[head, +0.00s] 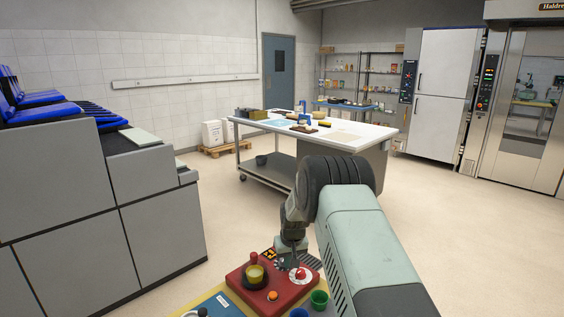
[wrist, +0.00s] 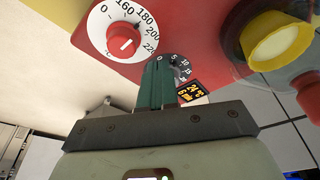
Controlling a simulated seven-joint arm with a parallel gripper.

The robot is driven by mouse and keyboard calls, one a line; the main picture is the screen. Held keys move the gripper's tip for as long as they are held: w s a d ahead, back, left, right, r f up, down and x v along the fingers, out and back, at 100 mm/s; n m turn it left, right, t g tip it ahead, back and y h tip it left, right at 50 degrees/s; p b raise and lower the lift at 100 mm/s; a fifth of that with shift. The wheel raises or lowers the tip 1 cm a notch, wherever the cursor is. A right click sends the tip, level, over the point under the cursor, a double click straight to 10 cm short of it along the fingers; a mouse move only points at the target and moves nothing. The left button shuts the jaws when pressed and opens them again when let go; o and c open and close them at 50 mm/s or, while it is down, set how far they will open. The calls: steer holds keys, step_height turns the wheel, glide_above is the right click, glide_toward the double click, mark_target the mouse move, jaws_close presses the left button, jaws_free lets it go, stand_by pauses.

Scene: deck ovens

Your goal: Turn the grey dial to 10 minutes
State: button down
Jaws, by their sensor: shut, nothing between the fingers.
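The grey dial (wrist: 181,66) is on the red panel (wrist: 205,30) in the wrist view. Its dark scale shows 0, 5, 10 and 15; my fingers hide much of it, so I cannot read where it points. My gripper (wrist: 161,66) is shut, its green fingers together with nothing between them. The fingertips are at the dial; I cannot tell whether they touch it. A small display (wrist: 191,92) beside the dial shows orange figures, apparently a temperature and about 6 min. In the head view my gripper (head: 291,240) hangs over the red panel (head: 240,284).
A white temperature dial with a red knob (wrist: 122,40) sits close left of my fingers. A yellow button (wrist: 280,40) stands out at right. Green (head: 319,298) and blue parts lie near the panel's front. A worktable (head: 350,138) stands farther back, with open floor around it.

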steer(key=shift+a+f, duration=0.15)
steer(key=shift+f, duration=0.2)
stand_by(0.3)
steer(key=shift+s+a, duration=0.15)
steer(key=shift+a, duration=0.15)
steer(key=shift+a+r, duration=0.1)
steer(key=shift+a, duration=0.15)
stand_by(0.3)
steer(key=shift+s+d, duration=0.1)
steer(key=shift+s, duration=0.25)
steer(key=shift+d+r, duration=0.1)
steer(key=shift+r, duration=2.9)
